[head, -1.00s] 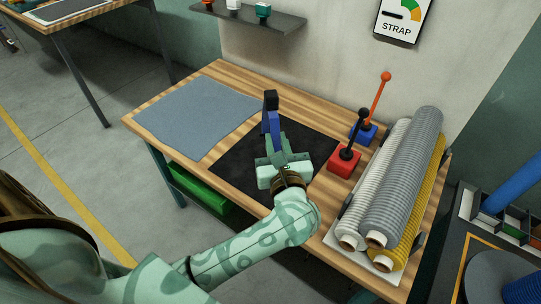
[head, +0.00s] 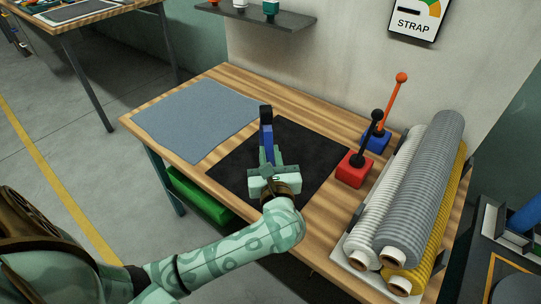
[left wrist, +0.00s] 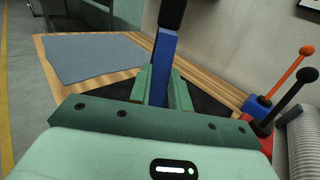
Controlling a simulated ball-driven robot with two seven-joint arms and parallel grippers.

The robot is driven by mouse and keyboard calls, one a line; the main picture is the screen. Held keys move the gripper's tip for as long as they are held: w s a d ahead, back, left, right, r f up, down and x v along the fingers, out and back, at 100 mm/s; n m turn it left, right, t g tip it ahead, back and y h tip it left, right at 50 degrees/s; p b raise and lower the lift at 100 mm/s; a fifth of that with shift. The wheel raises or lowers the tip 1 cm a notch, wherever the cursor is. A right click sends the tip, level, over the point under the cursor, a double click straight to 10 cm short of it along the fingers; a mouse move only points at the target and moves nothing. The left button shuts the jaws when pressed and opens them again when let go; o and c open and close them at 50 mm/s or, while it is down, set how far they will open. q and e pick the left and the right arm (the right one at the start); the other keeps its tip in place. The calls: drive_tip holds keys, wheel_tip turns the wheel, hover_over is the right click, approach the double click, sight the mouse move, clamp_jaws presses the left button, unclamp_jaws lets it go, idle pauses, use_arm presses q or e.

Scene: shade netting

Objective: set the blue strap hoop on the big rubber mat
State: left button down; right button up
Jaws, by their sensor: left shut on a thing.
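My left gripper (head: 267,155) is shut on the blue strap hoop (head: 267,134), seen as an upright blue bar with a black top. In the left wrist view the hoop (left wrist: 163,60) stands between the two green fingers, its black end cut off by the top edge. The hoop's lower part is hidden by my gripper. The black mat (head: 318,150), which looks like the big rubber mat, lies flat on the wooden table. Gripper and hoop are over the mat; I cannot tell whether the hoop touches it. My right gripper is not in view.
A grey-blue sheet (head: 195,118) lies on the table's left part. A red block with a black lever (head: 352,170), a blue block with an orange lever (head: 375,142) and netting rolls (head: 425,190) stand on the right. The mat's right part is clear.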

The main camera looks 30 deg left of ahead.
use_arm(q)
drive_tip(key=c, duration=1.7)
unclamp_jaws()
drive_tip(key=shift+f, duration=0.2)
drive_tip(key=o, duration=0.4)
drive_tip(key=shift+r, duration=0.1)
drive_tip(key=shift+r, duration=0.3)
drive_tip(key=p+v, duration=0.2)
drive_tip(key=v, duration=1)
drive_tip(key=shift+f, duration=0.15)
